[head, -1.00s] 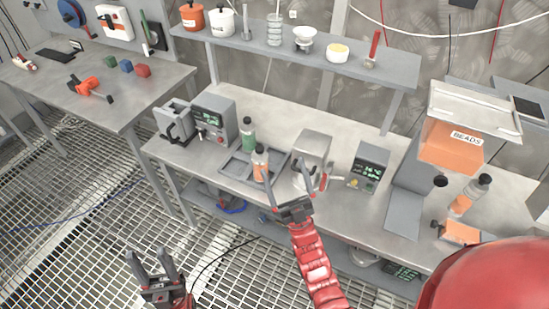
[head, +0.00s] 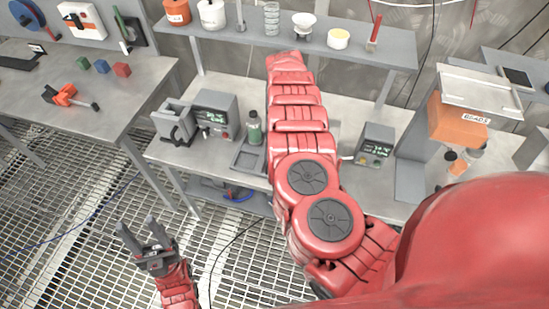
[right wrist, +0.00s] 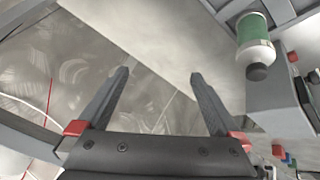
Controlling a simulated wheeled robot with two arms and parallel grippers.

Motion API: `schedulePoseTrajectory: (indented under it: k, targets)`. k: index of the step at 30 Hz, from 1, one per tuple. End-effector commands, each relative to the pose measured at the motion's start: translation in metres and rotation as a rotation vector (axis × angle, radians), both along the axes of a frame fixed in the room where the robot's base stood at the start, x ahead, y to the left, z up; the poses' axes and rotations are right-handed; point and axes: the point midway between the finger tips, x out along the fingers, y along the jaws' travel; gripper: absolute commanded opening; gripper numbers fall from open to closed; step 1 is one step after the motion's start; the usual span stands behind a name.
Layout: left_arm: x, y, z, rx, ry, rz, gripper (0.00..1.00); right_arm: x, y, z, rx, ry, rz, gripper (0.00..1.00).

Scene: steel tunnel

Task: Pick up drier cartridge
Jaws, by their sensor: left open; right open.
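A cartridge with a green band and dark cap (head: 254,128) stands upright at the tray (head: 248,158) on the bench; it also shows upside down at the upper right of the right wrist view (right wrist: 254,38). I cannot tell which cartridge is the drier cartridge. My right arm covers the middle of the bench and hides its own gripper in the head view. In the right wrist view my right gripper (right wrist: 160,75) is open, nothing between its fingers, apart from the green cartridge. My left gripper (head: 137,224) is open and empty above the floor grating.
A grey machine with a display (head: 215,115) stands left of the tray. A smaller display box (head: 375,146) stands right of my arm. The orange BEADS hopper (head: 455,122) is farther right. A shelf (head: 365,50) with pots and tools runs above the bench.

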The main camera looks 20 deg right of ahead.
Motion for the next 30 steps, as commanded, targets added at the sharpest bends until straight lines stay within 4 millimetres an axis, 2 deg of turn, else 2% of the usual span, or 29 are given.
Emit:
schedulePoseTrajectory:
  k: [1,3,6,9,11,14,17,24,30]
  targets:
    - [0.0,0.0,0.0,0.0,0.0,0.0,0.5,-0.021,0.02,0.002,0.067,0.089,-0.012,1.0]
    - [0.0,0.0,0.0,0.0,0.0,0.0,0.5,-0.053,0.043,0.002,0.143,0.213,-0.023,1.0]
    - [0.0,0.0,0.0,0.0,0.0,0.0,0.5,-0.089,0.073,0.007,0.228,0.345,-0.016,1.0]
    - [0.0,0.0,0.0,0.0,0.0,0.0,0.5,-0.114,0.092,0.011,0.279,0.43,-0.007,1.0]
    - [0.0,0.0,-0.002,0.0,0.0,0.0,0.5,-0.12,0.098,0.011,0.293,0.453,-0.002,1.0]
    - [0.0,0.0,-0.008,0.0,0.0,0.0,0.5,-0.125,0.101,0.001,0.302,0.471,0.0,1.0]
    - [0.0,0.0,-0.018,0.0,0.0,0.0,0.5,-0.126,0.099,-0.018,0.299,0.473,-0.002,1.0]
    - [0.0,0.0,-0.066,0.0,0.0,0.0,0.5,-0.125,0.099,-0.076,0.298,0.467,-0.003,1.0]
    - [0.0,0.0,-0.087,0.0,0.0,0.0,0.5,-0.123,0.1,-0.104,0.298,0.464,-0.002,1.0]
